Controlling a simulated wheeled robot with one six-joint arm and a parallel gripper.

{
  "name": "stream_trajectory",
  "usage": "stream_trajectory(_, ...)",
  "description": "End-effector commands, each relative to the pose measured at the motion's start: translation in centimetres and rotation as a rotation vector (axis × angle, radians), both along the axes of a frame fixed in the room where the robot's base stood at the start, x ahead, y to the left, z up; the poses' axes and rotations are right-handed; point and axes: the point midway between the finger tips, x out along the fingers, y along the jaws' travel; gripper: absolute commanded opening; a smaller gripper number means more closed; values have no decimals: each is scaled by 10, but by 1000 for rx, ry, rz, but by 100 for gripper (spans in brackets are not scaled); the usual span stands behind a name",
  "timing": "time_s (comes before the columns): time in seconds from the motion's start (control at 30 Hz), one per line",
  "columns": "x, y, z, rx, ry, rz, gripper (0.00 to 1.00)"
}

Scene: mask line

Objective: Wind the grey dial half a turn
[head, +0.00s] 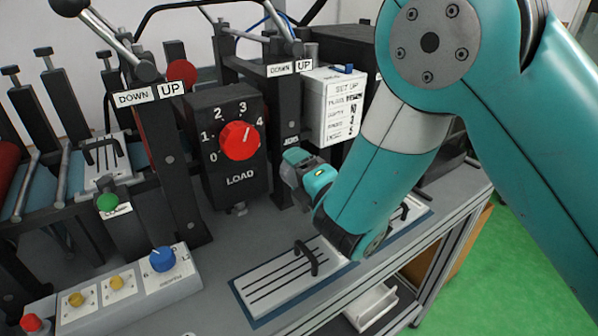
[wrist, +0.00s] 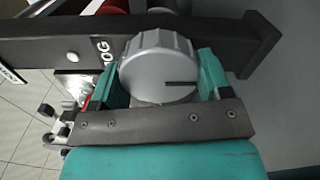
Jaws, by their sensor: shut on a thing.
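The grey dial (wrist: 158,66) shows in the wrist view as a ribbed round knob with a dark line on its face, the line lying level and towards the right. It sits in front of a dark upright part. My gripper (wrist: 160,82) is shut on the dial, one teal finger on each side of its rim. In the head view my gripper (head: 300,172) is right of the black LOAD box, and the dial is hidden there.
A red knob (head: 239,141) is on the LOAD box, close to my gripper. A white set-up box (head: 333,108) stands behind. A grey panel (head: 130,290) with a blue knob (head: 162,259) and yellow buttons is front left. A slotted plate with a black handle (head: 306,258) lies below my arm.

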Motion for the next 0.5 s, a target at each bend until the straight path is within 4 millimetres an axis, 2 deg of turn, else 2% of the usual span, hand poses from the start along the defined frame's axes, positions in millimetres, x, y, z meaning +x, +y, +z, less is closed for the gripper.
stream_trajectory(0.5, -1, -1, -3, 26, 27, -1, 48)
